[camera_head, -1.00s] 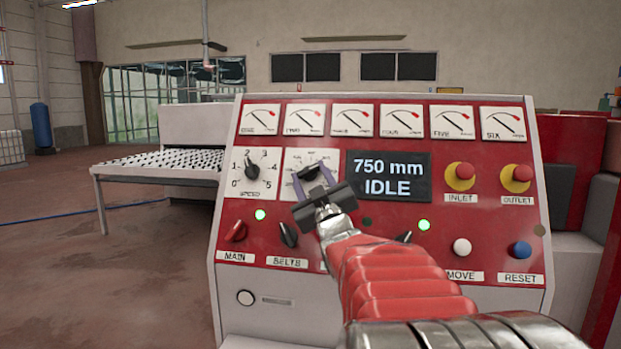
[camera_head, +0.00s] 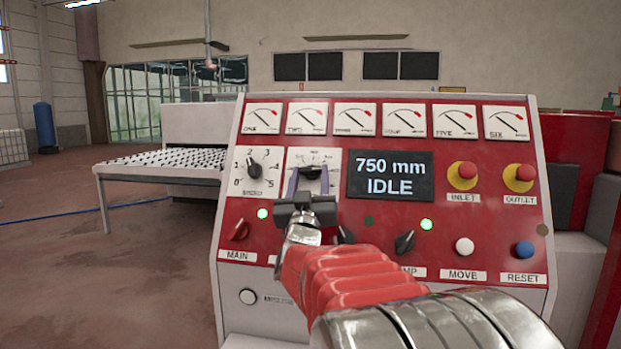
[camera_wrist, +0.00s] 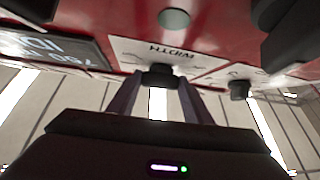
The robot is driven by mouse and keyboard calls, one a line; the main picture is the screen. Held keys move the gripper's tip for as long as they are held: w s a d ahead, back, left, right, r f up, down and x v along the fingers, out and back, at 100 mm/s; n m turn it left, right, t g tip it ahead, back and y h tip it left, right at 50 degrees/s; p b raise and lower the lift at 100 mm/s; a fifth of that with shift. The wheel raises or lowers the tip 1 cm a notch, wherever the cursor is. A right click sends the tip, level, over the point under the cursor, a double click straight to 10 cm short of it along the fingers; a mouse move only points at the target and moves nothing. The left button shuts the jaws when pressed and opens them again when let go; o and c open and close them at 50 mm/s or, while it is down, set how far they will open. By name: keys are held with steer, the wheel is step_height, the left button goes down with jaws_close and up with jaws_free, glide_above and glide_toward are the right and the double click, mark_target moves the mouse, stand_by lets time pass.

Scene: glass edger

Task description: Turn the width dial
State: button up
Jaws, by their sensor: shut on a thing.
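The width dial (camera_head: 312,171) is a black knob on a white scale plate on the red panel, just left of the display (camera_head: 390,177), which reads 750 mm IDLE. My gripper (camera_head: 309,177) has one finger on each side of the knob and is shut on it. In the wrist view the width dial (camera_wrist: 159,76) sits between the tips of the purple-grey fingers of my gripper (camera_wrist: 157,88), below an upside-down WIDTH label. The lower part of the scale and its label are hidden in the head view by my gripper.
The speed dial (camera_head: 254,169) is close on the left. Below are the main switch (camera_head: 238,230), a green lamp (camera_head: 263,213) and a black switch (camera_head: 404,242). Red inlet (camera_head: 466,170) and outlet (camera_head: 525,172) buttons are on the right. A roller table (camera_head: 160,165) stands behind left.

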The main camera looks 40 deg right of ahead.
steer(key=shift+w+a+m+g+h, duration=0.1)
steer(key=shift+m+g+h, duration=0.7)
steer(key=shift+m+g, duration=0.4)
steer(key=shift+w+a+m+g+h, duration=0.1)
steer(key=shift+m+g+h, duration=0.75)
steer(key=shift+m, duration=0.55)
steer(key=shift+d+m+g+h, duration=0.1)
steer(key=shift+m+g+h, duration=0.15)
steer(key=shift+m+g, duration=0.35)
steer(key=o, duration=1.1)
steer(key=shift+c, duration=0.2)
steer(key=v, duration=1.4)
